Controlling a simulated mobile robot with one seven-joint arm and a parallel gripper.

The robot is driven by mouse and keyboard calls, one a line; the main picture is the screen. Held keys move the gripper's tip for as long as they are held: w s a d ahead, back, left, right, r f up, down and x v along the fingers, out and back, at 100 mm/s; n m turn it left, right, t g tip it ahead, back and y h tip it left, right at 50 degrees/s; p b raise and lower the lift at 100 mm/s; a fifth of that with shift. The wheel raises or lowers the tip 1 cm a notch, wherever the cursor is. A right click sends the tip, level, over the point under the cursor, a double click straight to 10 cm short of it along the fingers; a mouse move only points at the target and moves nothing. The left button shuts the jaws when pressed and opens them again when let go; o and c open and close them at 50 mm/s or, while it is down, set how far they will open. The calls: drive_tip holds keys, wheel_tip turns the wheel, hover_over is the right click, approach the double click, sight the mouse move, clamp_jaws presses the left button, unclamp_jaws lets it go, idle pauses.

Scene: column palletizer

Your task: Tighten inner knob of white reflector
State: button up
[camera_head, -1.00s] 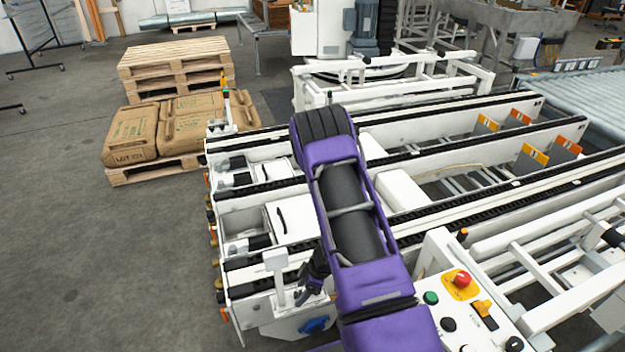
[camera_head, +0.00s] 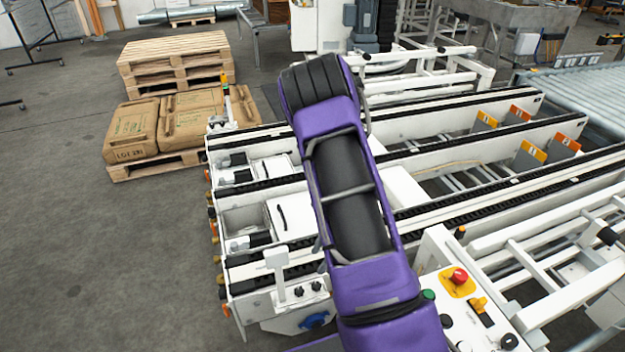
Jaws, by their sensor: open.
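The white reflector (camera_head: 277,258) is an upright white plate on a post at the near left corner of the white conveyor frame. Two small black knobs sit side by side on the bracket right of its foot: one knob (camera_head: 299,291) nearer the post and another knob (camera_head: 316,286) further right. I cannot tell from this view how tight either one is. My purple arm rises just right of them and does not cover them. My gripper is not visible; the arm may hide it.
A control panel (camera_head: 462,307) with a red button (camera_head: 459,276) is right of my arm. A blue round part (camera_head: 314,320) is below the knobs. Brown sacks (camera_head: 180,122) on a pallet (camera_head: 160,166) stand back left. The floor (camera_head: 90,260) at left is clear.

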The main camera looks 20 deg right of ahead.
drive_tip(key=w+d+r+t+h, duration=0.1)
drive_tip(key=w+r+t, duration=0.1)
drive_tip(key=w+r, duration=0.4)
drive_tip(key=w+d+r+m+t+h, duration=0.1)
drive_tip(key=w+r+t+h, duration=0.1)
drive_tip(key=w+r, duration=0.5)
drive_tip(key=shift+w+d+r+t, duration=0.25)
drive_tip(key=shift+w+r+t, duration=0.05)
drive_tip(key=shift+w+t, duration=0.2)
